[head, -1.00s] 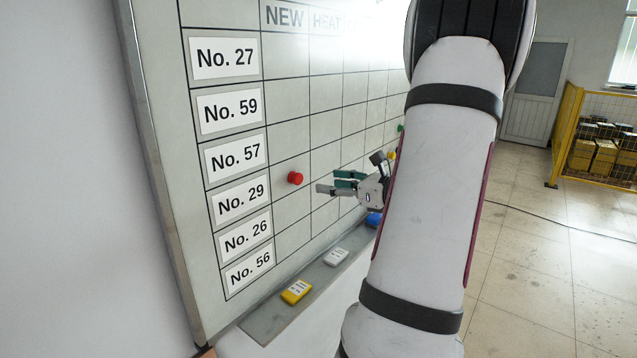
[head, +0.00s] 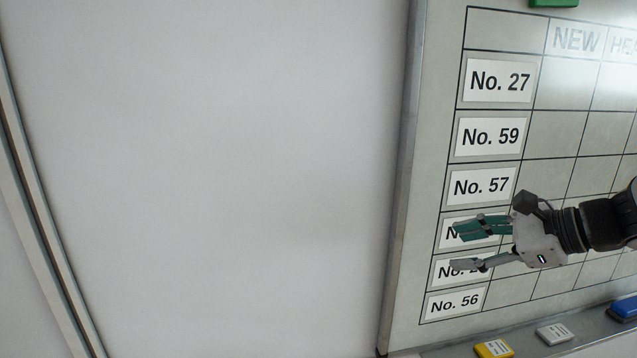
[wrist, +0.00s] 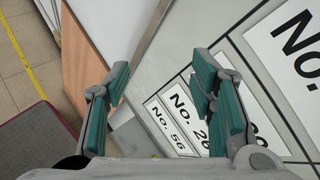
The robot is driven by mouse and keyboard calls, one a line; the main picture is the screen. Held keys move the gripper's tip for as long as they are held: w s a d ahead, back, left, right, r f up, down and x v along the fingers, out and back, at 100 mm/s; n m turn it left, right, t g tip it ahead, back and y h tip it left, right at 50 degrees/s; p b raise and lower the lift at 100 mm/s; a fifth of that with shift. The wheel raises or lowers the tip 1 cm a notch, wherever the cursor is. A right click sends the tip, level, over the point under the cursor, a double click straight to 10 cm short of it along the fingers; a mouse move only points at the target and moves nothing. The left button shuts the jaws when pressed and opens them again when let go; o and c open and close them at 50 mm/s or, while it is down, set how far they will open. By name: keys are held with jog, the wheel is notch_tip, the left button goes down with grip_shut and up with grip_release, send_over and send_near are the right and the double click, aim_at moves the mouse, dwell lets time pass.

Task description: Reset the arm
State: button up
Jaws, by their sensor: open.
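My gripper (head: 464,247) is open and empty. In the head view it is at the right, in front of the whiteboard (head: 578,138), over the No. 29 and No. 26 labels, its fingers pointing left. In the wrist view the two green-padded fingers of my gripper (wrist: 160,100) stand wide apart with nothing between them. Past them show the board's frame edge and the No. 56 label (wrist: 168,124). My arm enters from the right edge of the head view.
A ledge below the board holds a yellow block (head: 493,349), a white block (head: 554,334) and a blue block (head: 625,308). A green item (head: 553,2) is at the board's top. Bare wall (head: 210,170) fills the left. A yellow floor line (wrist: 22,50) shows in the wrist view.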

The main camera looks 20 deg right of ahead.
jog(key=s+a+n+g+h, duration=0.2)
jog(key=s+a+n, duration=0.3)
jog(key=a+n, duration=0.5)
jog(key=s+a+r+n+g+h, duration=0.1)
jog(key=s+a+n+g+h, duration=0.1)
jog(key=s+a+n, duration=0.4)
jog(key=a+n+h, duration=0.1)
jog(key=a+n, duration=0.3)
jog(key=n, duration=0.4)
jog(key=shift+r+n+g+h+b, duration=0.25)
jog(key=shift+n+g+h+b, duration=0.05)
jog(key=shift+b, duration=0.05)
jog(key=shift+a, duration=0.1)
jog(key=shift+c, duration=0.5)
